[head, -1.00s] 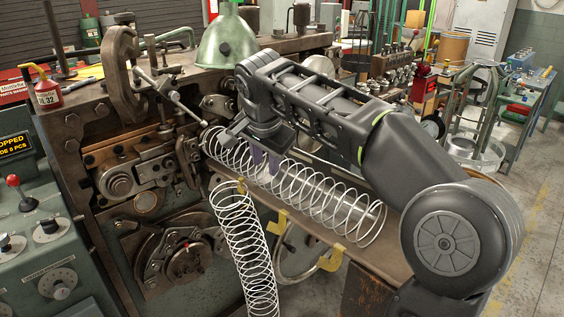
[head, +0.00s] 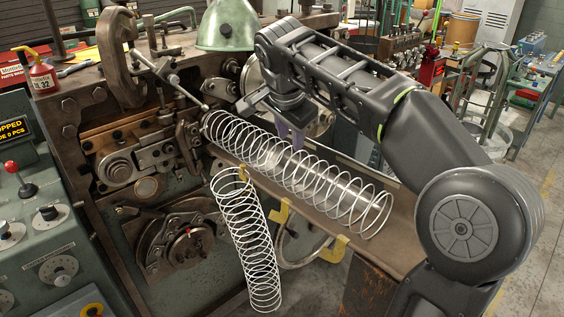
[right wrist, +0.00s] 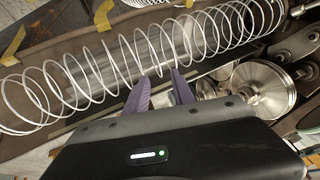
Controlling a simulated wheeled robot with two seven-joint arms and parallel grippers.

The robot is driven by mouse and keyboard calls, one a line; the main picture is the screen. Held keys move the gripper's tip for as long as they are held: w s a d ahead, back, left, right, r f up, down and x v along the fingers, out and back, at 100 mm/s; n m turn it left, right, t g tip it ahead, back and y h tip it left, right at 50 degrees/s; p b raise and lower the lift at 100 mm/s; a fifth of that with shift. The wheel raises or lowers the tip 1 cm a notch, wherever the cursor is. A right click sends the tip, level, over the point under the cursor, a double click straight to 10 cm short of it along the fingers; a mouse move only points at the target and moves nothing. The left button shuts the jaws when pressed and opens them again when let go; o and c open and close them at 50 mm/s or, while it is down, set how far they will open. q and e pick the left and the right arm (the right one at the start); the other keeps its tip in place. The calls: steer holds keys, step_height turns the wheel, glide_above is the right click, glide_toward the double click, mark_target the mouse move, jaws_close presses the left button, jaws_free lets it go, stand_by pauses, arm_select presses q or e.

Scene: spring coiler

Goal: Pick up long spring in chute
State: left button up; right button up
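The long spring (head: 290,171), a loose silvery coil, lies along the chute (head: 400,243) and slopes down to the right. It also shows across the right wrist view (right wrist: 160,50). My right gripper (head: 290,136) is beside the spring's far side, near its upper half. In the right wrist view, the two purple fingers (right wrist: 160,77) are apart, with nothing clamped between them. Their tips are close to the near edge of the coils; whether they touch is unclear. My left gripper is not in view.
A second spring (head: 250,240) hangs below the chute's front edge. Yellow tape (head: 334,249) marks that edge. The coiler machine (head: 150,165) with a slanted rod (head: 170,78) stands left of the spring. A green lamp (head: 227,25) and a handwheel (right wrist: 262,88) are behind.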

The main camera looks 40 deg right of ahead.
mark_target(289, 148)
steer(key=shift+p+x, duration=0.6)
steer(key=shift+x, duration=2)
steer(key=shift+a, duration=0.25)
jaws_close()
